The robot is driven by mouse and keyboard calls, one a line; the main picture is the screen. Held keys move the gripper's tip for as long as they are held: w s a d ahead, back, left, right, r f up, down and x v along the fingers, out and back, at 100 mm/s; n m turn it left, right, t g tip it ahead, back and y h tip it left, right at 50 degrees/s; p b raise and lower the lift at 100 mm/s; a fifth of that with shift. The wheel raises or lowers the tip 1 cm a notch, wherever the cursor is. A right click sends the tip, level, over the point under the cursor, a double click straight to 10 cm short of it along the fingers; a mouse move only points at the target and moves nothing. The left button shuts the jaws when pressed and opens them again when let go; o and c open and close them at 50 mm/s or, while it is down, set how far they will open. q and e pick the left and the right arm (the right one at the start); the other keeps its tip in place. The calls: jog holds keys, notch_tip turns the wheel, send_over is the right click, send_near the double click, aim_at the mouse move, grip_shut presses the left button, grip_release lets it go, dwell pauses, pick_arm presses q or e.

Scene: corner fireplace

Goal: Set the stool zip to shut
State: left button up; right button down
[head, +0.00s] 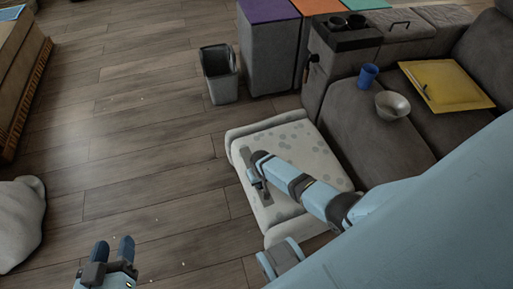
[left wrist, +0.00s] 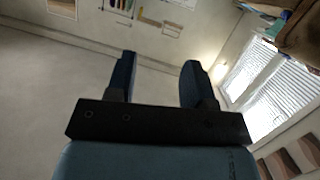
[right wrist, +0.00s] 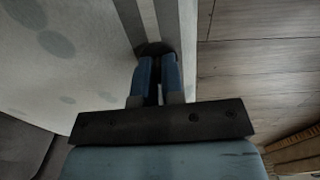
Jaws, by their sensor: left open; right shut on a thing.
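The stool (head: 308,150) is pale with grey round spots and stands in front of the sofa. It also fills the left of the right wrist view (right wrist: 75,60). My right gripper (head: 262,192) is at the stool's left edge, pointing at a grey strip along that edge. In the right wrist view its fingers (right wrist: 157,68) are close together on a small dark piece, seemingly the zip pull (right wrist: 153,48). The fingers hide most of it, and zip teeth cannot be made out. My left gripper (head: 114,248) is open and empty over the floor; its spread fingers show in the left wrist view (left wrist: 158,75).
The sofa (head: 375,140) behind the stool holds a blue cup (head: 368,75), a bowl (head: 392,104) and a yellow tray (head: 465,84). A grey bin (head: 220,75) and lidded boxes (head: 268,55) stand beyond.

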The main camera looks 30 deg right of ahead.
jog(key=s, duration=0.1)
jog(key=s+p, duration=0.2)
jog(key=shift+s+a+r, duration=0.2)
jog(key=shift+a+r, duration=0.05)
jog(key=shift+s+a+f+p, duration=0.15)
jog(key=shift+s+p, duration=0.4)
jog(key=shift+s, duration=0.45)
pick_arm(q)
jog(key=shift+s+a+f+g+y, duration=0.45)
jog(key=shift+a+f+g, duration=0.15)
jog(key=shift+f, duration=0.25)
jog(key=shift+s+a+f+g+y, duration=0.35)
jog(key=shift+s+a+f+g, duration=0.2)
jog(key=shift+f, duration=0.3)
pick_arm(e)
jog(key=shift+s+a+f, duration=0.1)
jog(key=shift+s+f, duration=0.05)
jog(key=shift+s, duration=0.4)
jog(key=c, duration=1.2)
grip_release()
pick_arm(q)
jog(key=shift+r+p, duration=0.1)
jog(key=shift+p, duration=0.2)
